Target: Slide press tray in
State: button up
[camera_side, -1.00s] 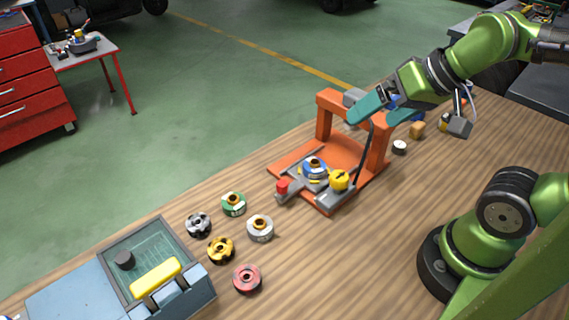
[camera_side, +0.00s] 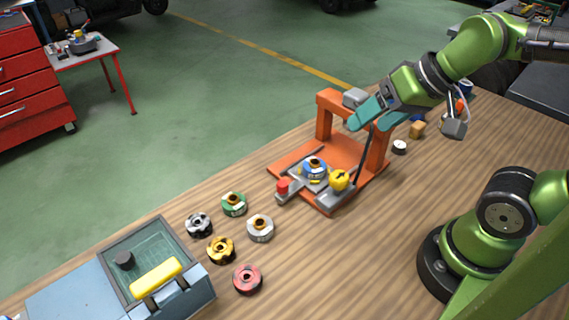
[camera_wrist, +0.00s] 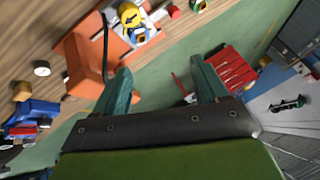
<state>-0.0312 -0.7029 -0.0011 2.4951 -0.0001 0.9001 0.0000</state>
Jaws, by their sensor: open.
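The orange press (camera_side: 345,150) stands on the wooden bench, its frame upright at the back of its base plate. The grey press tray (camera_side: 298,187) sits at the front of the base, out from under the frame. It carries a blue ring part (camera_side: 315,168) and has a red knob (camera_side: 282,186) at its front left. A yellow knob (camera_side: 340,179) with a black arrow is at the right of the tray. My gripper (camera_side: 361,119), with teal fingers, is open and empty above the press frame. The wrist view shows the fingers (camera_wrist: 165,88) apart, the press (camera_wrist: 88,55) beside the left one.
Several ring parts (camera_side: 234,204) lie loose left of the press. A blue-grey box (camera_side: 185,240) with a yellow handle (camera_side: 155,278) is at the front left. A white disc (camera_side: 399,147) and a small tan block (camera_side: 417,130) lie right of the press.

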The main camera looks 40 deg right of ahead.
aim_at(282, 183)
jog(key=w+a+f+g, duration=0.1)
jog(key=w+a+g, duration=0.1)
jog(key=w+a, duration=0.1)
jog(key=w+a+f+n+g+h, duration=0.1)
jog(key=w+a+g, duration=0.1)
jog(key=w, duration=0.3)
jog(key=w+a+f+g, duration=0.1)
jog(key=w+a+g, duration=0.1)
jog(key=w+a, duration=0.2)
jog(key=shift+w+f+n+h, duration=0.25)
jog(key=shift+w+n+h, duration=0.05)
jog(key=shift+w+n, duration=0.1)
jog(key=shift+c, duration=1.4)
jog(key=shift+m+g+h, duration=0.3)
jog(key=shift+m, duration=0.2)
jog(key=f, duration=1)
jog(key=w+f, duration=0.1)
jog(key=f, duration=0.4)
jog(key=shift+w+f, duration=0.1)
jog(key=shift+f, duration=0.15)
grip_shut()
